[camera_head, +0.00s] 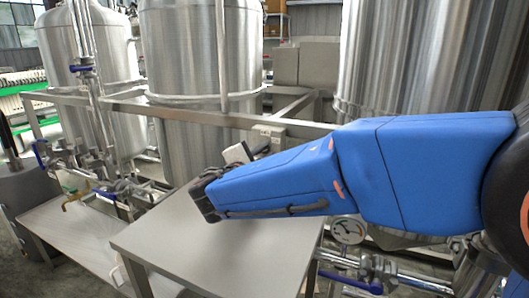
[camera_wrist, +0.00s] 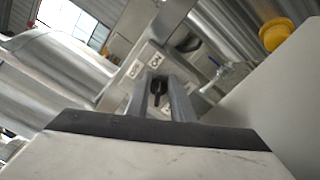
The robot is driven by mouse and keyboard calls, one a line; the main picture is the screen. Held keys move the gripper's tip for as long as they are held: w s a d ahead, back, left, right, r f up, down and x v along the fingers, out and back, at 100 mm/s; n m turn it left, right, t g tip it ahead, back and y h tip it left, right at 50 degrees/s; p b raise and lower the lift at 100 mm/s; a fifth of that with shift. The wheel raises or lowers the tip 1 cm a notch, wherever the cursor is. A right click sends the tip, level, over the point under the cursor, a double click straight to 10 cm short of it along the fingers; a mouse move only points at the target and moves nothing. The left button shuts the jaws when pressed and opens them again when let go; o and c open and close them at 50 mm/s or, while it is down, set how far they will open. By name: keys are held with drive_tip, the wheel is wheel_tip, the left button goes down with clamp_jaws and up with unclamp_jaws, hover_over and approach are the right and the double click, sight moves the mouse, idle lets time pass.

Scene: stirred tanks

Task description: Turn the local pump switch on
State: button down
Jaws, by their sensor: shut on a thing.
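The pump switch has a small black knob (camera_wrist: 157,93) on a pale box with small printed labels. My gripper (camera_wrist: 160,84) is shut on this knob, with one grey finger on each side of it. In the wrist view the knob's pointer looks roughly in line with the fingers; I cannot read which label it points at. The arm's wrist hides the knob there, and the fingertips are mostly hidden too.
A bare grey table (camera_head: 215,250) stands below my arm. Large steel tanks (camera_head: 190,60) stand behind the rail (camera_head: 130,104). Pipes with a blue-handled valve (camera_head: 350,284) run at lower right. A yellow knob-like part (camera_wrist: 276,35) shows at upper right in the wrist view.

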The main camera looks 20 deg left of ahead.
drive_tip(key=c, duration=1.9)
unclamp_jaws()
drive_tip(key=s+a, duration=0.1)
drive_tip(key=s, duration=1.6)
drive_tip(key=shift+s+a, duration=0.2)
